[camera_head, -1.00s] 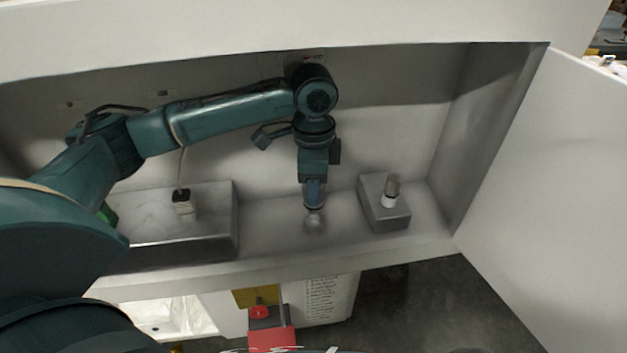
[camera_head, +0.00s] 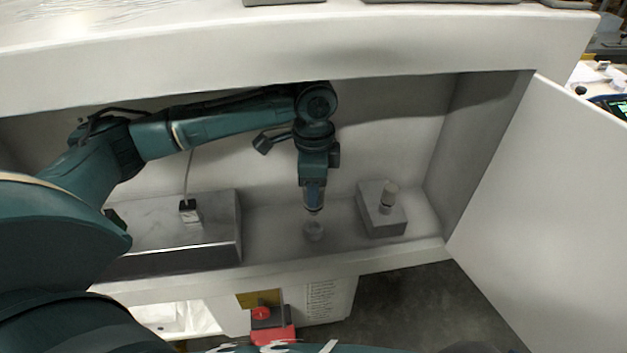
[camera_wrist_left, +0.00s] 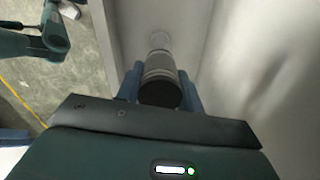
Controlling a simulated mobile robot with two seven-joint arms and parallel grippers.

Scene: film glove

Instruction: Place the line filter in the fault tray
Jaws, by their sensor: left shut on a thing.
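My left gripper (camera_head: 313,208) points down inside the white cabinet recess. In the left wrist view its blue fingers (camera_wrist_left: 160,88) are shut on a banded silver cylinder with a dark end, which I take to be the line filter (camera_wrist_left: 160,72). In the head view the gripper mostly hides it. A pale round piece (camera_head: 314,230) shows just below the fingertips; I cannot tell whether it touches the held cylinder. A white tray-like container (camera_head: 205,322) shows below the cabinet at lower left; I cannot tell if it is the fault tray. My right gripper is not in view.
A grey block (camera_head: 384,223) with a small upright cylinder (camera_head: 388,194) stands right of the gripper. A long marble-grey block (camera_head: 215,232) with a corded plug (camera_head: 189,211) stands left. An open white door (camera_head: 540,200) bounds the right side. A red button (camera_head: 261,313) sits below.

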